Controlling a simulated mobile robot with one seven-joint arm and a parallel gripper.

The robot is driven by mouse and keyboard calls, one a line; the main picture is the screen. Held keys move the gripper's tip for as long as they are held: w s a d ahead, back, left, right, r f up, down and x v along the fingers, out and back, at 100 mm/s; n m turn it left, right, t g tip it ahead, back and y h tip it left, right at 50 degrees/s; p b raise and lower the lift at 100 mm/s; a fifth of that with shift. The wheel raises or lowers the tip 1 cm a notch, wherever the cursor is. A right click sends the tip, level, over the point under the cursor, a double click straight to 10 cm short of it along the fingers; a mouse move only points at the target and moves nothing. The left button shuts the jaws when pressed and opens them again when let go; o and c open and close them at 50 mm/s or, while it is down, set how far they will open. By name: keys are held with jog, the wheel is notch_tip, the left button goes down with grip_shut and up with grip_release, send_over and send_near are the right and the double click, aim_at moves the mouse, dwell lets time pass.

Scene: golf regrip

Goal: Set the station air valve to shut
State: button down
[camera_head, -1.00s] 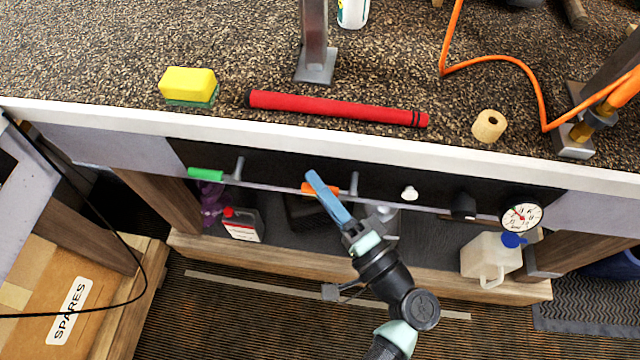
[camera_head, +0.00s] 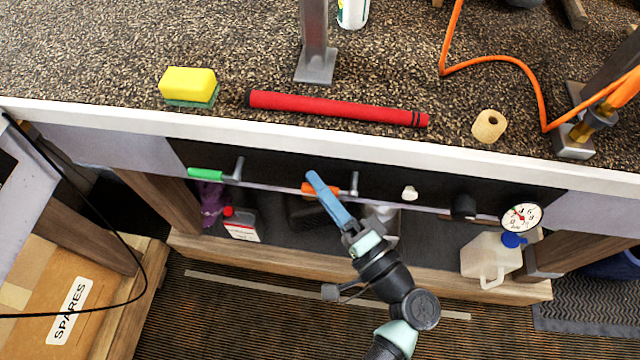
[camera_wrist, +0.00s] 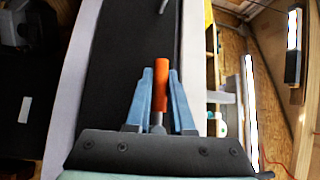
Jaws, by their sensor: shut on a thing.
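The panel under the bench top carries two cranked lever handles. One has a green grip (camera_head: 205,173), pointing left from its metal stem. The other has an orange grip (camera_head: 334,188), also lying to the left of its stem (camera_head: 354,184). Nothing legible shows which of them is the station air valve. My gripper (camera_head: 312,178) has its blue fingers at the orange grip and partly hides it. In the wrist view, my gripper (camera_wrist: 160,74) is shut on the orange grip (camera_wrist: 161,88), with one finger on each side.
A white knob (camera_head: 410,192), a black knob (camera_head: 463,206) and a round gauge (camera_head: 521,217) sit right of the levers. Jugs stand on the shelf below. The bench top holds a red grip (camera_head: 335,108), a sponge (camera_head: 188,84) and a tape roll (camera_head: 489,126).

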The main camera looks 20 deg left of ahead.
jog(key=shift+f, duration=0.1)
jog(key=n+h, duration=0.1)
jog(key=f+n+g+h+p, duration=0.1)
jog(key=shift+d+f+n+h, duration=0.2)
jog(key=shift+n+h, duration=0.2)
jog(key=shift+w+d+f+n+h+p, duration=0.25)
jog(key=shift+d+f+n+h+p, duration=0.45)
jog(key=shift+n+h+p, duration=0.8)
jog(key=shift+w+d+f+n+h+p, duration=0.2)
jog(key=shift+d+f+n+h+p, duration=0.25)
jog(key=shift+d+n+h+p, duration=1.1)
jog(key=shift+w+d+f+n+h+p, duration=0.2)
jog(key=shift+f+h+p, duration=0.55)
jog(key=shift+h, duration=1.5)
jog(key=shift+r, duration=0.1)
jog(key=c, duration=0.8)
grip_release()
jog(key=shift+a, duration=0.1)
jog(key=shift+r, duration=0.1)
jog(key=p+v, duration=0.1)
jog(key=v, duration=1.2)
jog(key=shift+w, duration=0.15)
